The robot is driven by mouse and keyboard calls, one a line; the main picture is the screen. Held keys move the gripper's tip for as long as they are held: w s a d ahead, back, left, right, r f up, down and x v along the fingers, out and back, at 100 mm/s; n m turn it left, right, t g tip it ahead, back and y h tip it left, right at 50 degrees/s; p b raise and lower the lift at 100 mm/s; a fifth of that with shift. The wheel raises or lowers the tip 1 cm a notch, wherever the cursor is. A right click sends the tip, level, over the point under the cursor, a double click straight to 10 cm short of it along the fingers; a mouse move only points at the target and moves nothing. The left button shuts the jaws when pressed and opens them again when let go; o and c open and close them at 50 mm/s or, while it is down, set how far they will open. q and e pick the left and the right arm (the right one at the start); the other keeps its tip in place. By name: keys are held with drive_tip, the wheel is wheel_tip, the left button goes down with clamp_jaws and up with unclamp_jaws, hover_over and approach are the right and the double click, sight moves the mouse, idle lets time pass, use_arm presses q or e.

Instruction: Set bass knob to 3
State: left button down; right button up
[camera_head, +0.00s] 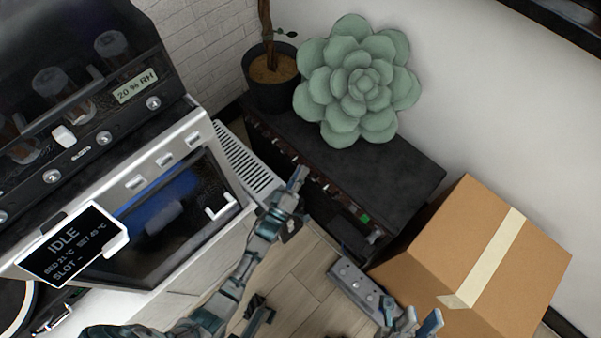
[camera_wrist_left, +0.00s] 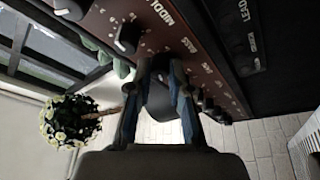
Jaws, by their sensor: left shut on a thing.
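The black amplifier (camera_head: 415,168) stands against the wall in the head view, with its dark red control panel facing my left arm. In the left wrist view the panel (camera_wrist_left: 108,12) carries printed labels, among them one reading BASS. My left gripper (camera_head: 297,182) is at this panel; in the left wrist view its fingers (camera_wrist_left: 160,82) are shut on the dark bass knob (camera_wrist_left: 160,98) by that label. The fingers hide much of the knob, and I cannot read its setting. My right gripper (camera_head: 412,318) is open and empty, low in the head view, away from the panel.
Another knob (camera_wrist_left: 128,38) sits beside the gripped one. A green succulent-shaped cushion (camera_head: 362,85) and a potted plant (camera_head: 270,72) are at the amplifier. A cardboard box (camera_head: 470,250) and grey pedal (camera_head: 357,285) are at right. A printer-like machine (camera_head: 165,150) stands at left.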

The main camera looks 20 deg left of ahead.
use_arm(q)
drive_tip(key=shift+f+m, duration=0.15)
drive_tip(key=shift+m, duration=0.15)
drive_tip(key=c, duration=1.1)
unclamp_jaws()
drive_tip(key=shift+o, duration=0.2)
drive_tip(key=v, duration=1.2)
drive_tip(key=shift+a, duration=0.15)
drive_tip(key=shift+f, duration=0.1)
